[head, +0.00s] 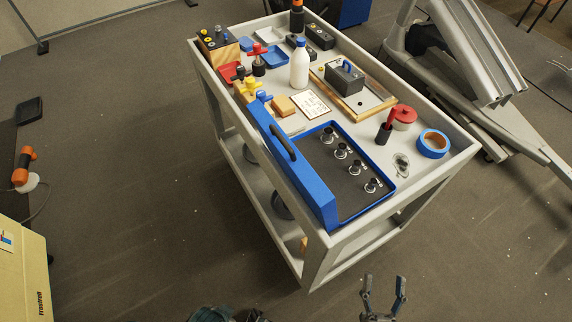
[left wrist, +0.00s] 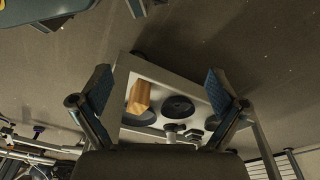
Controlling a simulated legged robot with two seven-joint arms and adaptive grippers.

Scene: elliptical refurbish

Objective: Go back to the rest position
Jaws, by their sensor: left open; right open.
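My right gripper (head: 384,284) shows at the bottom edge of the head view, in front of the cart, with its two fingers apart and nothing between them. My left gripper (left wrist: 159,76) shows in the left wrist view with its fingers spread wide and no object held. Between and beyond those fingers is part of a pale cart, with a wooden block (left wrist: 140,97) and a dark disc (left wrist: 177,106) on it. In the head view, dark parts at the bottom edge may be my left arm; its fingers are not clear there.
A grey cart (head: 455,161) carries a blue-edged tray (head: 345,216) with several black knobs, a white bottle (head: 299,68), blue tape (head: 432,144) and other parts. A grey machine frame (head: 465,60) stands at the right. A cardboard box (head: 22,270) is at the left.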

